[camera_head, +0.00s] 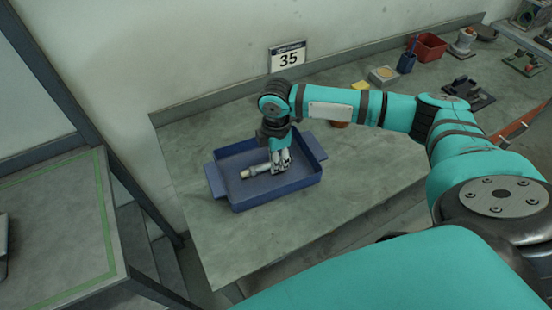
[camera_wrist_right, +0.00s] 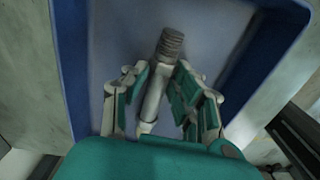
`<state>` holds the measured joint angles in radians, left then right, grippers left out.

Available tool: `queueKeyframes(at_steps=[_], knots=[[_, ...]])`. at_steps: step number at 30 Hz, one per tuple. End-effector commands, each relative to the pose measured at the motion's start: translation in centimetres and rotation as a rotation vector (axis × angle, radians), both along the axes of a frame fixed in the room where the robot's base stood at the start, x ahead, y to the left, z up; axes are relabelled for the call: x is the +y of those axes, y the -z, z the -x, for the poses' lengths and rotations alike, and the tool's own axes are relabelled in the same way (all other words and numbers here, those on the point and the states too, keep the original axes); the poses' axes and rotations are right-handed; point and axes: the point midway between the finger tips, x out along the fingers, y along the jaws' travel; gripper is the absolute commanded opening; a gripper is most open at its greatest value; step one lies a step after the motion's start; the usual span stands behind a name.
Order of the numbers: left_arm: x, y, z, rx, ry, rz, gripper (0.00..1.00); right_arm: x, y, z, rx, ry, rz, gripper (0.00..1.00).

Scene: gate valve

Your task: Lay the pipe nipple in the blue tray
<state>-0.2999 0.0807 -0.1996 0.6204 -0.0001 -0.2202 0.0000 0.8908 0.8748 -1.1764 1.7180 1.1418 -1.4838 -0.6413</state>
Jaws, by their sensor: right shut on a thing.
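The blue tray (camera_head: 240,205) stands on the grey bench in the head view, and its floor and walls also fill much of the right wrist view (camera_wrist_right: 85,60). My right gripper (camera_head: 277,168) is down inside the tray and shut on the pipe nipple (camera_head: 258,175). The nipple is a pale tube, and its threaded grey end (camera_wrist_right: 172,42) points away from the gripper in the right wrist view. The nipple lies low over the tray floor; I cannot tell whether it touches. The fingers hide part of it. My left gripper is not in view.
A sign reading 35 (camera_head: 287,57) is on the wall behind the tray. A red bin (camera_head: 430,47), a blue cup (camera_head: 406,63) and several metal parts stand along the back right. The bench in front of the tray is clear.

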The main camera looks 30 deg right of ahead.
Motion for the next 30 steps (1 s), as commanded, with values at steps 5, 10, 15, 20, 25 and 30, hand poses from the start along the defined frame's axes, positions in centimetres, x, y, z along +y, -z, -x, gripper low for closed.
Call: queueKeyframes(at_steps=[5, 10, 15, 20, 25, 30], knots=[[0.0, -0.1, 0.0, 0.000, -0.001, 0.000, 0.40, 0.0, -0.1, 0.0, -0.001, 0.000, -0.001, 0.27], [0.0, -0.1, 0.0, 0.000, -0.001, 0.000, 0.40, 0.0, -0.1, 0.0, -0.001, 0.000, -0.001, 0.50], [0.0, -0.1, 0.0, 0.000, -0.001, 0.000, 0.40, 0.0, -0.1, 0.0, -0.001, 0.000, 0.000, 0.53], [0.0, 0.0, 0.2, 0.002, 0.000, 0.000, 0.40, 0.0, -0.2, 0.0, 0.000, 0.000, 0.000, 0.53], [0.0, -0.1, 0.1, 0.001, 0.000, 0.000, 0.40, 0.0, -2.2, -0.1, -0.004, 0.000, 0.000, 0.53], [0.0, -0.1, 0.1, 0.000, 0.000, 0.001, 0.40, 0.0, -5.9, -0.2, -0.006, 0.000, -0.001, 0.53]])
